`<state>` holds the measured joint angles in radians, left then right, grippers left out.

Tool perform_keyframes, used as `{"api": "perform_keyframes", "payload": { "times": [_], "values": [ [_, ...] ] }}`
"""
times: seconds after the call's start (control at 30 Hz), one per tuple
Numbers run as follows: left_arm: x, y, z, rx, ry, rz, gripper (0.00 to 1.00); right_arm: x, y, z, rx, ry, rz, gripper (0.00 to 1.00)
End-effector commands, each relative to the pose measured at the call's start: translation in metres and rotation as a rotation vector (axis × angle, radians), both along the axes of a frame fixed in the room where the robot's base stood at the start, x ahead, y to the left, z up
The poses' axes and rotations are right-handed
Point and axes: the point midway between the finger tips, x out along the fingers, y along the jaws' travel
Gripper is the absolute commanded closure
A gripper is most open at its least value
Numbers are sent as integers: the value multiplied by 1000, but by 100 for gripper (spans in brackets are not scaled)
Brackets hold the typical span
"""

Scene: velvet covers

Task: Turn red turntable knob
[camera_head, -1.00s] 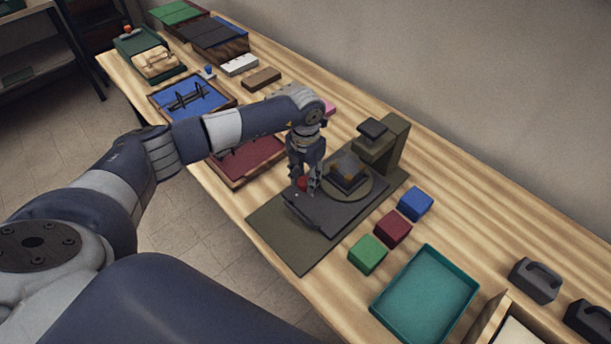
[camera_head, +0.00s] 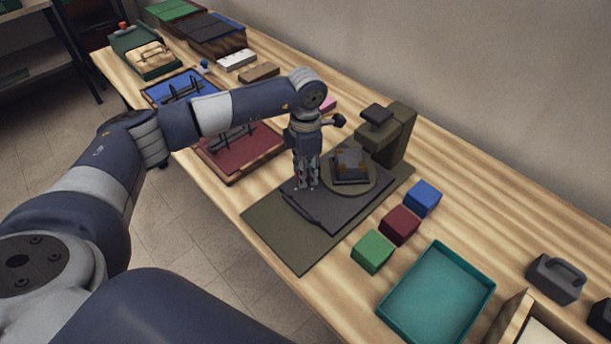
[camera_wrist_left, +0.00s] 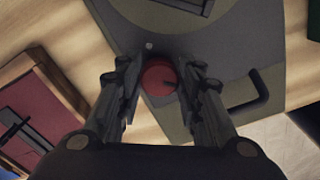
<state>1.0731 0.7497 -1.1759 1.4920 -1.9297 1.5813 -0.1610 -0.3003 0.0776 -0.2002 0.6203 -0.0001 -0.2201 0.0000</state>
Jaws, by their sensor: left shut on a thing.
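The turntable device (camera_head: 335,208) is a dark plate on an olive mat (camera_head: 280,240). Its round olive disc (camera_head: 368,185) carries a dark block with orange-brown marks (camera_head: 351,164). My left gripper (camera_head: 308,186) points down at the plate's left part, beside the disc. The wrist view shows the red knob (camera_wrist_left: 158,79), round with a dark mark on its right side, between the fingers. My left gripper is shut on the knob. My right gripper is not in view.
An olive post with an overhanging head (camera_head: 393,135) stands behind the disc. A black bar handle (camera_head: 300,208) sits on the plate's front. Blue (camera_head: 423,197), dark red (camera_head: 400,224) and green (camera_head: 372,251) cubes and a teal tray (camera_head: 437,296) lie to the right. A red tray (camera_head: 238,152) is left.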

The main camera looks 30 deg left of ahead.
Motion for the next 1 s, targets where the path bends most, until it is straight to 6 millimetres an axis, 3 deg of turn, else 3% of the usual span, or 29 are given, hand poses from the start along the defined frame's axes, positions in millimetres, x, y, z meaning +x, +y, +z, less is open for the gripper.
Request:
{"api": "perform_keyframes", "payload": {
  "times": [0.03, 0.5, 1.0],
  "values": [
    [1, 0, -4, 1, -3, -45, 90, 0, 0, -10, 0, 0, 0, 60],
    [-1, -1, -3, 1, -3, -488, 90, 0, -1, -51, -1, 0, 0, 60],
    [-2, -1, -1, 0, -2, -816, 90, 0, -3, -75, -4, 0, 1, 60]
  ]
}}
